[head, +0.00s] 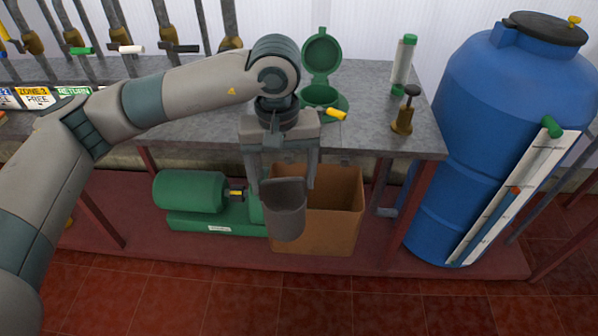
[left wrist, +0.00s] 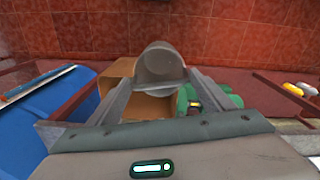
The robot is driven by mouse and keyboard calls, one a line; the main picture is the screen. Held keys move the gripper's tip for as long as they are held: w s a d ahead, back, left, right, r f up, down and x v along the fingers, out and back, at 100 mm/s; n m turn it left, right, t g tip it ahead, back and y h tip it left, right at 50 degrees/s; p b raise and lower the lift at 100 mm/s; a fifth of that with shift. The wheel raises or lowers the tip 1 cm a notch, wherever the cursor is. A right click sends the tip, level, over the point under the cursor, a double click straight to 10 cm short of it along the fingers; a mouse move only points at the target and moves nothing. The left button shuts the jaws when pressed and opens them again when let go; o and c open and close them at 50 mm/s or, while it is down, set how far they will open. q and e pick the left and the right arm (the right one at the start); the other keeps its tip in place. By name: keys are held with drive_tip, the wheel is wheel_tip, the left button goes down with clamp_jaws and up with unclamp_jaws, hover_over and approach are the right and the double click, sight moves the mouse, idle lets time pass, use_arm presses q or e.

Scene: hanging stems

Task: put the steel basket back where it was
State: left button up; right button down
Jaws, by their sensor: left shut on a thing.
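The steel basket (head: 285,212) is a grey cup-like vessel hanging upright from my left gripper (head: 283,184). The gripper points down and is shut on the basket's upper part. The basket is in the air in front of the bench's front edge, and in the head view it overlaps the cardboard box. In the left wrist view the basket (left wrist: 160,66) shows between the fingers, with its hollow inside visible. A green housing (head: 322,97) with its round lid raised stands on the bench behind the gripper; my wrist partly hides its left side. My right gripper is not in view.
An open cardboard box (head: 335,215) and a green pump motor (head: 190,190) sit on the red lower shelf. A brass valve (head: 405,110) and a clear green-capped tube (head: 403,62) stand on the grey bench (head: 375,130). A blue tank (head: 500,100) is at right.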

use_arm(q)
drive_tip(key=s+a+f+m, duration=0.1)
drive_tip(key=s+a+f, duration=0.1)
drive_tip(key=a, duration=0.5)
drive_tip(key=s+a+f+m, duration=0.1)
drive_tip(key=s+a+f, duration=0.2)
drive_tip(key=a, duration=0.4)
drive_tip(key=shift+s+f, duration=0.15)
drive_tip(key=shift+s, duration=0.55)
